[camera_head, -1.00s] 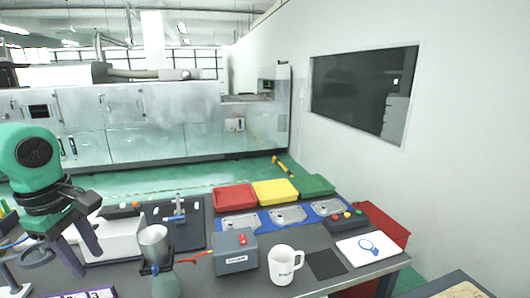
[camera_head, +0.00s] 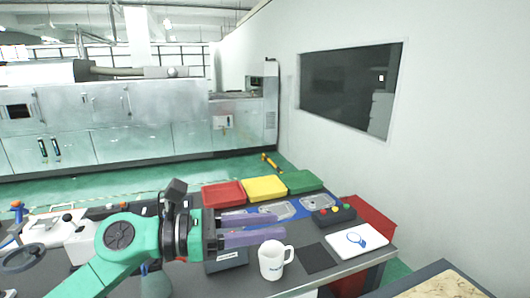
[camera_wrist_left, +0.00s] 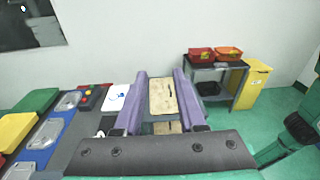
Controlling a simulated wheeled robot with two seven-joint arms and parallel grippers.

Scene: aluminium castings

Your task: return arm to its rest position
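My left gripper (camera_head: 284,228) reaches in from the left over the middle of the bench in the head view. Its two purple fingers point right, are parted, and hold nothing between them. In the left wrist view the fingers (camera_wrist_left: 160,98) are also apart, with the floor side and a wooden-topped surface seen beyond the gap. Below and in front of the fingers stands a white mug (camera_head: 272,262). The left arm hides part of the grey box (camera_head: 228,262) and the cup-shaped metal part. My right gripper is not in the head view.
Red (camera_head: 223,194), yellow (camera_head: 264,188) and green (camera_head: 300,181) trays line the back. A blue mat with castings (camera_head: 318,201), a button box (camera_head: 333,216) and a white board (camera_head: 357,240) lie to the right. A side table with red bins (camera_wrist_left: 229,53) and a yellow cabinet (camera_wrist_left: 251,84) show in the wrist view.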

